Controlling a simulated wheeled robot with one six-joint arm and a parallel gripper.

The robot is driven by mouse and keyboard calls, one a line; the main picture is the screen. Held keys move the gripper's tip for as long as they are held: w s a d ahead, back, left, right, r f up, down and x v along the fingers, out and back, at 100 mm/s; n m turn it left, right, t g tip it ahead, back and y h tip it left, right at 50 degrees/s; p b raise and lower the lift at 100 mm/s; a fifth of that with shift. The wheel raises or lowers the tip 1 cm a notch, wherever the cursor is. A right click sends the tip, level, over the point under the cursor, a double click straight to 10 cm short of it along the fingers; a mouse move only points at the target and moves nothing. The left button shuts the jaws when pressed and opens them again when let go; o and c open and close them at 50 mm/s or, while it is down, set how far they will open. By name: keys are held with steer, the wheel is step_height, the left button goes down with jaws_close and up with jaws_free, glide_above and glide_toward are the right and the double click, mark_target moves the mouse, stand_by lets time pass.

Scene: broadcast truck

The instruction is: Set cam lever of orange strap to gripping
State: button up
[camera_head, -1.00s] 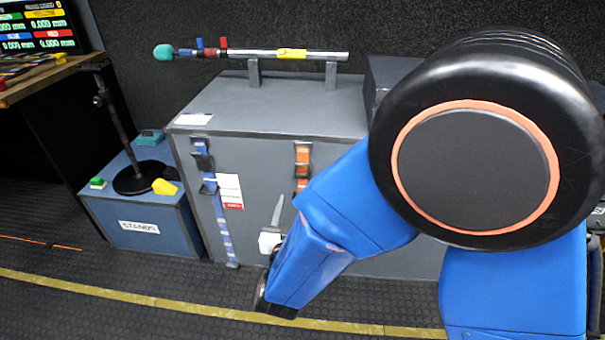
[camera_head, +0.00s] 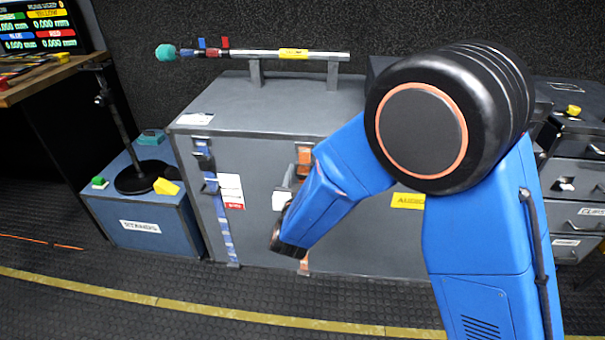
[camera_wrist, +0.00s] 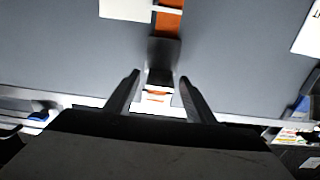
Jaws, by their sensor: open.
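The orange strap (camera_head: 304,155) runs down the front of the grey case (camera_head: 260,160). Its top part shows in the head view beside my forearm, and a short piece shows below it. In the wrist view the strap (camera_wrist: 170,20) enters from the top, with a dark grey cam lever (camera_wrist: 163,50) over it. My gripper (camera_wrist: 158,88) is open, its two fingers on either side of the strap line just below the lever. I cannot tell whether they touch it. In the head view my gripper (camera_head: 286,188) is at the case front, and my arm partly hides the buckle.
A blue strap (camera_head: 222,220) with dark buckles and a white label (camera_head: 230,190) are to the left on the case. A microphone pole (camera_head: 280,54) rests on stands on top. A blue stands box (camera_head: 145,220) is at left. Floor in front is clear.

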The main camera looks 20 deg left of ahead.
steer(key=c, duration=1)
steer(key=shift+f+t, duration=0.3)
steer(key=shift+t, duration=0.5)
steer(key=shift+c, duration=0.2)
steer(key=o, duration=1)
steer(key=shift+o, duration=0.2)
steer(key=v, duration=1.7)
steer(key=shift+s+d, duration=0.15)
